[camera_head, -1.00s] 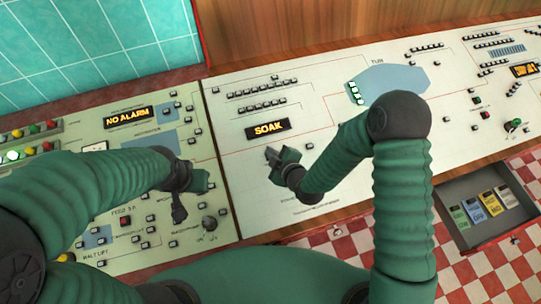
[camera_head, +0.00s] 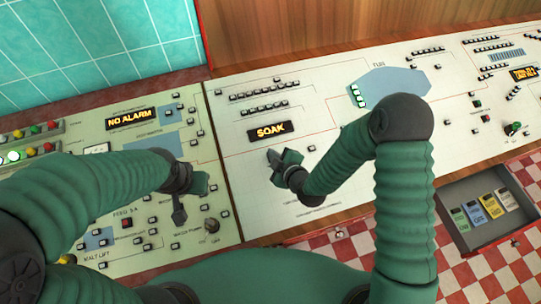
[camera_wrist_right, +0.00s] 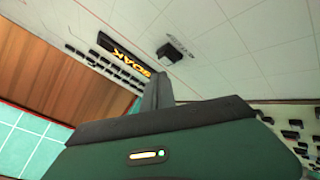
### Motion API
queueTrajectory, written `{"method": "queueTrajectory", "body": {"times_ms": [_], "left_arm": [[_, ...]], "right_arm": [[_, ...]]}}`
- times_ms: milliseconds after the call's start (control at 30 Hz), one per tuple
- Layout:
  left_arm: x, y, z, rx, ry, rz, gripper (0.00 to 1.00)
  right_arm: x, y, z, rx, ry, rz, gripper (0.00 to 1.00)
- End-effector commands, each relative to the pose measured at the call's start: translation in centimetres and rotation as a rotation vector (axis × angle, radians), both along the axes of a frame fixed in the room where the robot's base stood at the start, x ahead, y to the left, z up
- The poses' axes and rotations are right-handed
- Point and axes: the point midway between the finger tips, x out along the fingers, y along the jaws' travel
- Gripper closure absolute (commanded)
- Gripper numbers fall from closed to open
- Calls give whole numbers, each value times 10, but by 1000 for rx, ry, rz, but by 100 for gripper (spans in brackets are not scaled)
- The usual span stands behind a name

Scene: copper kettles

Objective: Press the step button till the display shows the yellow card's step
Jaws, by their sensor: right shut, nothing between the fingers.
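The display (camera_head: 269,132) on the white panel reads SOAK in orange letters; it also shows in the right wrist view (camera_wrist_right: 122,50). My right gripper (camera_head: 271,156) is shut and empty, just below the display.
The drawer (camera_head: 463,239) also holds green, blue and white cards. A NO ALARM display (camera_head: 130,118) and many small buttons fill the green panel at left. More button rows and another lit display (camera_head: 524,73) are on the white panel.

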Motion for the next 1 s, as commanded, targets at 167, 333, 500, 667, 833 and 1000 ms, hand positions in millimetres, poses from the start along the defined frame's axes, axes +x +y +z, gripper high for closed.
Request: {"method": "queueTrajectory", "body": {"times_ms": [167, 333, 500, 667, 833, 1000], "left_arm": [[0, 0, 0, 0, 0, 0, 100], [0, 0, 0, 0, 0, -1, 100], [0, 0, 0, 0, 0, -1, 100], [0, 0, 0, 0, 0, 0, 100], [0, 0, -2, 0, 0, 0, 100], [0, 0, -9, 0, 0, 0, 100]], "right_arm": [[0, -2, 0, 1, 1, -1, 100], [0, -1, 0, 0, 1, -1, 100], [0, 0, 0, -1, 0, -1, 100], [0, 0, 0, -1, 0, -1, 100], [0, 0, -2, -1, 0, -1, 100], [1, -3, -8, -1, 0, 0, 100]]}}
